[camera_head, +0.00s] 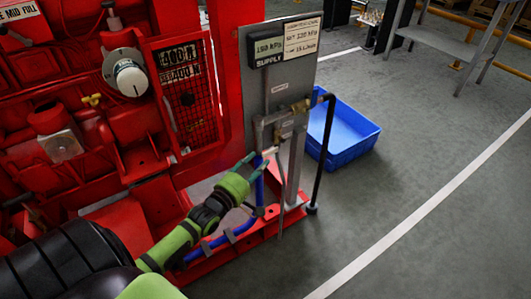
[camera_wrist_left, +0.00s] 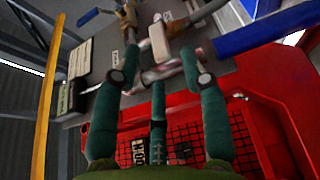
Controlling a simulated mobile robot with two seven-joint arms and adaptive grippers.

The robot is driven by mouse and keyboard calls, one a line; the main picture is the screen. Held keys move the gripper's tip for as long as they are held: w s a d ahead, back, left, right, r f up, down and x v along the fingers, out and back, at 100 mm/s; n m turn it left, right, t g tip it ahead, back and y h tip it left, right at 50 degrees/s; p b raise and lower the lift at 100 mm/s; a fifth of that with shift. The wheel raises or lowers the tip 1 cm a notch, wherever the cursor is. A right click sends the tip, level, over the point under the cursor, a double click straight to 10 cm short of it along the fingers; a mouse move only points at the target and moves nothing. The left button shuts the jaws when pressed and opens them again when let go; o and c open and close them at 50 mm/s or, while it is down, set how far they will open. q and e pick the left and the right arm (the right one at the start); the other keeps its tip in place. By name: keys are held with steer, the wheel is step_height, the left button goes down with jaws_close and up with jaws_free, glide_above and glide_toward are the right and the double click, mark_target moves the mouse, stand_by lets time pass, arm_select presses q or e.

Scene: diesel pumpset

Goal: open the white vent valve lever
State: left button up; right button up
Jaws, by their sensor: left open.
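The white vent valve lever (camera_head: 269,152) is a small pale piece on the pipework at the lower part of the grey panel. In the left wrist view it shows as a pale, rounded block (camera_wrist_left: 160,40) just beyond the fingertips. My left gripper (camera_head: 258,159) has teal fingers and is open at the pipework, close to the lever. In the left wrist view its fingers (camera_wrist_left: 160,56) are spread to either side of the lever's near end. I cannot tell whether any finger touches it. My right gripper is not in view.
The grey panel (camera_head: 285,75) carries pressure labels, brass valve fittings (camera_head: 300,105) and a black hose (camera_head: 326,140). Red machinery (camera_head: 60,110) fills the left side. A blue pipe (camera_head: 216,243) runs below my left arm. A blue crate (camera_head: 345,140) stands behind the panel. Floor to the right is clear.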

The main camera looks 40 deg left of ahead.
mark_target(267, 155)
arm_select(q)
steer(key=w, duration=0.5)
steer(key=shift+b, duration=0.35)
